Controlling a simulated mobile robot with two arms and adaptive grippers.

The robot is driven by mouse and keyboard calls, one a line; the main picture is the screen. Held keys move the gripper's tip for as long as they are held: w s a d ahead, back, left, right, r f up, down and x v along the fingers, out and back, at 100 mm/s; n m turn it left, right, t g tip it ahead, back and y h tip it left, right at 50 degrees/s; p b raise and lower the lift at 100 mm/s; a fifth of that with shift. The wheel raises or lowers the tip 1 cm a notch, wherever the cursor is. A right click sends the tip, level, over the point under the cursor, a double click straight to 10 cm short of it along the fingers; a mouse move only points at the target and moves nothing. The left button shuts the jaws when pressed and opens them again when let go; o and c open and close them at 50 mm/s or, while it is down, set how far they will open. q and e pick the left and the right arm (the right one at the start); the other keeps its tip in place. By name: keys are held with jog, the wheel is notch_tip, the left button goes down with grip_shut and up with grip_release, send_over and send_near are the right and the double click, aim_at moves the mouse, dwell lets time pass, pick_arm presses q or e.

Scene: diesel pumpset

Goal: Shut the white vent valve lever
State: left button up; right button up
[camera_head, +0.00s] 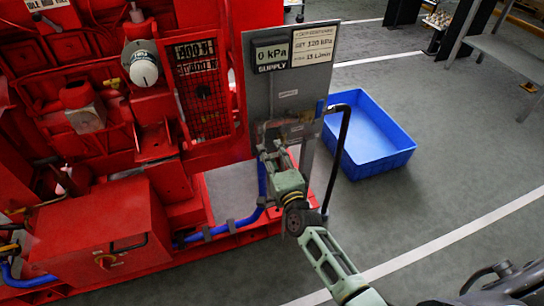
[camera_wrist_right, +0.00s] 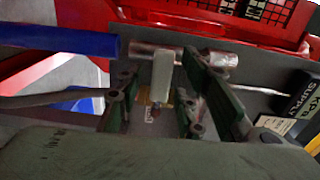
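The white vent valve lever (camera_wrist_right: 163,75) shows in the right wrist view as a short pale bar standing across a silver pipe (camera_wrist_right: 208,55). My right gripper (camera_wrist_right: 160,88) is open, with one green finger on each side of the lever and a visible gap to both. In the head view my right gripper (camera_head: 272,143) is at the lower part of the grey panel (camera_head: 286,84) and hides the lever there. My left gripper is not in view.
A blue pipe (camera_wrist_right: 60,40) lies left of the lever in the wrist view. The gauge panel has a SUPPLY display (camera_head: 271,55) reading 0 kPa. A black hose (camera_head: 338,160) and a blue crate (camera_head: 366,140) are to the right. Red machinery (camera_head: 100,225) fills the left.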

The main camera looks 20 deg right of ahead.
jog(key=s, duration=1.2)
jog(key=shift+d, duration=0.2)
